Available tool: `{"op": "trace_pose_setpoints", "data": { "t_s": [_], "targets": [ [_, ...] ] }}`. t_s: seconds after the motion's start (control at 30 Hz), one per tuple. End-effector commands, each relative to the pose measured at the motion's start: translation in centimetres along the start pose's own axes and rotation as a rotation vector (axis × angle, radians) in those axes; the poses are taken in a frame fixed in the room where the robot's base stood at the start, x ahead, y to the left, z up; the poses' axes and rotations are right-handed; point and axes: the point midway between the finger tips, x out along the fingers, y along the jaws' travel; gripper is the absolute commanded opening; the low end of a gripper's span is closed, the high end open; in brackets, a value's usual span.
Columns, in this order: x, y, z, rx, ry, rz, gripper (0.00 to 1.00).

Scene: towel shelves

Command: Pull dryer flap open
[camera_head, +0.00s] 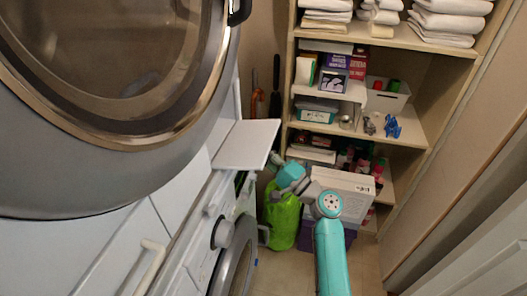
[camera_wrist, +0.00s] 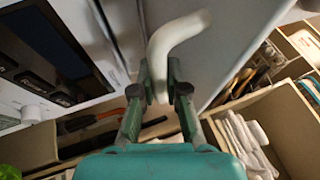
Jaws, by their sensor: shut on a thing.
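The dryer (camera_head: 130,190) fills the left of the head view, with its large round glass door at the top. A flat white flap (camera_head: 247,145) juts out from the machine's front, below and right of that door. In the wrist view a pale panel (camera_wrist: 235,35), apparently the flap, carries a curved white handle (camera_wrist: 172,38). My gripper (camera_wrist: 160,88) is shut on this handle, with one finger on each side. In the head view my gripper's fingers are hard to make out beneath the flap; my teal wrist shows just right of it.
A lower machine with a knob (camera_head: 222,234) stands beneath. Shelves (camera_head: 411,125) with folded towels and boxes stand at the back right. A green bag (camera_head: 283,220) and a white box (camera_head: 345,188) are near my arm. Some floor (camera_head: 365,265) is clear at right.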

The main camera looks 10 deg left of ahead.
Motion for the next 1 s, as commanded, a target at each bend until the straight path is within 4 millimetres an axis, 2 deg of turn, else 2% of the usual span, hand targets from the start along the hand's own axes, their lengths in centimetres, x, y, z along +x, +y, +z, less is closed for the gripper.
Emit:
{"op": "trace_pose_setpoints", "data": {
  "t_s": [0.37, 0.4, 0.47, 0.5, 0.83, 1.0],
  "targets": [
    [0.0, 0.1, 0.0, 0.002, -0.001, 0.001, 0.00],
    [0.0, 0.1, 0.0, 0.002, -0.001, 0.001, 0.20],
    [0.0, 0.1, 0.0, 0.001, -0.001, 0.001, 0.35],
    [0.0, 0.1, 0.0, 0.001, -0.001, 0.001, 0.39],
    [-0.2, 0.0, 0.0, 0.000, 0.000, 0.000, 0.39],
    [-1.9, 0.1, -0.1, 0.000, 0.003, 0.000, 0.39]
  ]
}}
